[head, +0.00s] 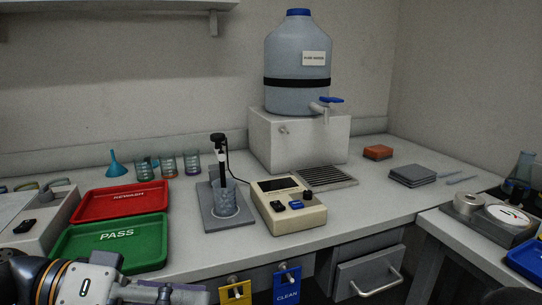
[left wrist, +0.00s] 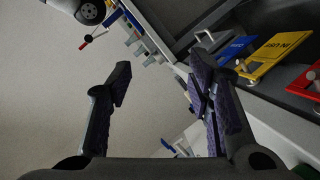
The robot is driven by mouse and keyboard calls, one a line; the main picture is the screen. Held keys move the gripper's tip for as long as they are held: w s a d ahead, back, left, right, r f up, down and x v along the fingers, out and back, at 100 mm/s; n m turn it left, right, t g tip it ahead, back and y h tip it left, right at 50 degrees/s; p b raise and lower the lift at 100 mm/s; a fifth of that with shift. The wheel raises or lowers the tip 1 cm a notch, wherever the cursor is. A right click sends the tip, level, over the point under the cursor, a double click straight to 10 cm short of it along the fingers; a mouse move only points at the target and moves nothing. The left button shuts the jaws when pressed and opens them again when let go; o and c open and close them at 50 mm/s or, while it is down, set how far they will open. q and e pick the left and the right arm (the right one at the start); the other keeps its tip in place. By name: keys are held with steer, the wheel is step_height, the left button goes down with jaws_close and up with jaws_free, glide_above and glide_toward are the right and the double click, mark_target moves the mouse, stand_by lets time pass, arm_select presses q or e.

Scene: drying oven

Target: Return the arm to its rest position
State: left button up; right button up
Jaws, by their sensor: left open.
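My left arm comes in at the bottom left of the head view, in front of the green PASS tray (head: 145,232). My left gripper (head: 185,294) is low, in front of the bench's front edge, and partly cut off by the frame. In the left wrist view the gripper (left wrist: 158,82) has its two purple-padded fingers spread wide with nothing between them. My right gripper does not show clearly in either view.
A yellow tag (head: 235,293) and a blue CLEAN tag (head: 287,284) hang on the bench front near my left gripper. A drawer (head: 368,276) is right of them. On the bench stand a beaker (head: 226,198), a beige meter (head: 289,208) and a water carboy (head: 297,65).

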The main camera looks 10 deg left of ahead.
arm_select(q)
steer(key=s+d+f+n+g+y, duration=0.1)
steer(key=s+d+f+n, duration=0.1)
steer(key=s+d+f, duration=0.3)
steer(key=s+d+f+n+g+y, duration=0.1)
steer(key=s+f+g+y, duration=0.1)
steer(key=f, duration=0.5)
steer(key=s+f+n+g+y+p, duration=0.2)
steer(key=s+f+g+y, duration=0.15)
steer(key=s+f, duration=0.8)
steer(key=s+a+f+y, duration=0.2)
steer(key=s+a+y, duration=0.2)
steer(key=s+a, duration=0.2)
steer(key=s+a+f+y+p, duration=0.1)
steer(key=s+a+f+y, duration=0.2)
steer(key=s+a, duration=0.3)
steer(key=shift+s+a+y, duration=0.15)
steer(key=shift+a+y, duration=0.3)
steer(key=shift+a, duration=0.55)
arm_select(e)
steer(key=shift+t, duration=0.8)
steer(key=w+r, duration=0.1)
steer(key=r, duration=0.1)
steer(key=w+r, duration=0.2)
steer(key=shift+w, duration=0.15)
